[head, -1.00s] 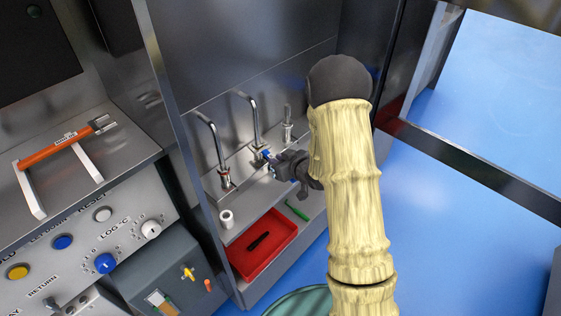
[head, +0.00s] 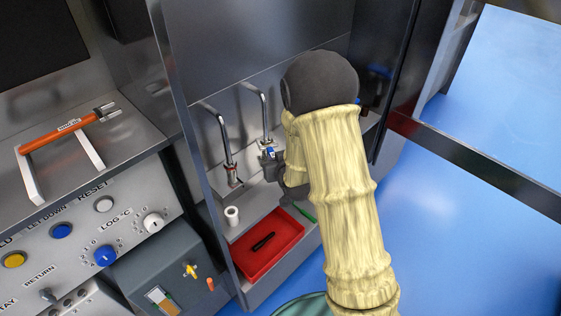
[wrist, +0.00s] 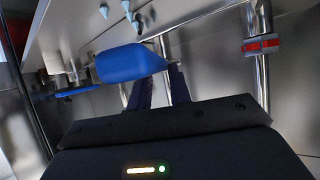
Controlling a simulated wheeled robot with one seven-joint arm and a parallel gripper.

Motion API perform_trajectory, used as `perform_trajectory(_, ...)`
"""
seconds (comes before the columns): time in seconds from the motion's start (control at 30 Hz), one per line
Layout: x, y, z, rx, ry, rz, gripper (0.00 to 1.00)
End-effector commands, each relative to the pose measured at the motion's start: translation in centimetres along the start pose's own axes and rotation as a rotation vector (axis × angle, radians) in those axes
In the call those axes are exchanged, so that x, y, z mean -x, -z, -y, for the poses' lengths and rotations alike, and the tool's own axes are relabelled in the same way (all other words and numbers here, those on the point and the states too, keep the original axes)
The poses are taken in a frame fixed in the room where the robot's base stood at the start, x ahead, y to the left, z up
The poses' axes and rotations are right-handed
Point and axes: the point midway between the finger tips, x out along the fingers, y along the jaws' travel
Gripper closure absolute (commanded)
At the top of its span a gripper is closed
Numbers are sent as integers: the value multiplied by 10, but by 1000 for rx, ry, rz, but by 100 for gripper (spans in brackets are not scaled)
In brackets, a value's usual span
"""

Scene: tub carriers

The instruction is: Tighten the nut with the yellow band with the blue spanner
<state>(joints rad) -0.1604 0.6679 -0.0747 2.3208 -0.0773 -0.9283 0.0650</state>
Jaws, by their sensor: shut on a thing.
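My gripper (wrist: 161,75) is shut on the blue spanner (wrist: 130,64), whose thick blue handle lies across the fingers in the wrist view. Its jaw end cannot be made out. In the head view my gripper (head: 272,160) is by the foot of the second bent pipe (head: 265,115), largely hidden behind my arm, with a bit of blue at it. A nut with a red band (head: 235,179) sits on the left pipe; it also shows in the wrist view (wrist: 262,46). I cannot make out the yellow band; my arm covers the right part of the bench.
A red tray (head: 285,257) with a dark object (head: 263,241) and a white cylinder (head: 232,215) lie in front of the pipes. A green object (head: 306,213) lies right of the tray. An orange spanner (head: 70,131) rests on a rack at left. Cabinet walls enclose the bench.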

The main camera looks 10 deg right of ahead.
Motion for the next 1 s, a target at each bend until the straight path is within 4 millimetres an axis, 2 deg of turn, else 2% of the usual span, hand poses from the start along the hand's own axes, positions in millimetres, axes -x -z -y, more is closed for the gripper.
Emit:
perform_trajectory(0.03,-1,1,7,-4,-4,-3,100)
perform_trajectory(0.43,-2,2,23,-67,-124,-3,100)
perform_trajectory(1.0,-2,3,23,-41,-76,-6,100)
